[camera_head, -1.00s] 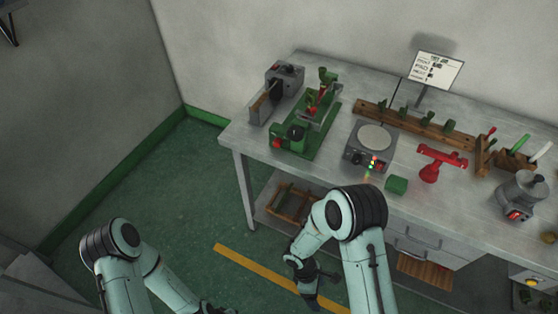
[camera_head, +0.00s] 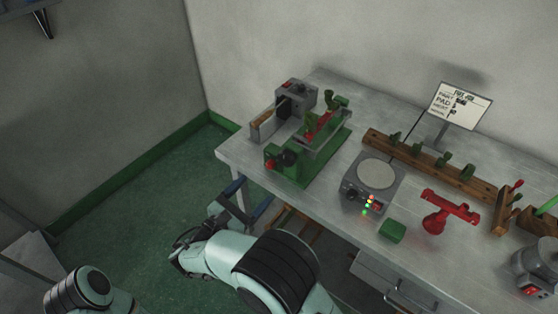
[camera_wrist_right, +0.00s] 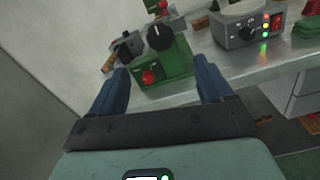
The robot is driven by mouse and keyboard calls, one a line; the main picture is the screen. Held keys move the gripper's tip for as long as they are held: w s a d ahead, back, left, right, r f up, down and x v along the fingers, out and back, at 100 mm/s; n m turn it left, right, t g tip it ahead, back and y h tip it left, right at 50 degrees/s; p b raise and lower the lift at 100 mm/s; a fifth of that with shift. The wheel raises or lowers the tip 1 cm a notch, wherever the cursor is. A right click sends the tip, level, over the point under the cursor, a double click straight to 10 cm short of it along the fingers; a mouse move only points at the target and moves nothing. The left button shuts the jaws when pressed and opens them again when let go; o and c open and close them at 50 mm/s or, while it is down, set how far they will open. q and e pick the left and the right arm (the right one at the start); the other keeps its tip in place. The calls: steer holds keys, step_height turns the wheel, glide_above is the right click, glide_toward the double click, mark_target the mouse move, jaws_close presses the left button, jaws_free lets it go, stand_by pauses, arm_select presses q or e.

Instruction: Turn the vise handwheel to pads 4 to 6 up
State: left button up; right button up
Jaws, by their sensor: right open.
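The green vise (camera_head: 310,160) stands near the left end of the bench, with red parts and upright green pieces on top. In the right wrist view the black handwheel (camera_wrist_right: 160,37) and red knob (camera_wrist_right: 149,76) show ahead, between the finger lines. My right gripper (camera_head: 248,197) is open and empty, low in front of the bench edge, apart from the vise. Its blue fingers also frame the vise in the wrist view (camera_wrist_right: 160,75). My left gripper is out of view. The pad numbers cannot be read.
The bench front edge (camera_head: 255,178) lies between gripper and vise.

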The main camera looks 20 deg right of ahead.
mark_target(284, 161)
steer(key=p+x, duration=0.1)
steer(key=x, duration=1.2)
steer(key=c, duration=1)
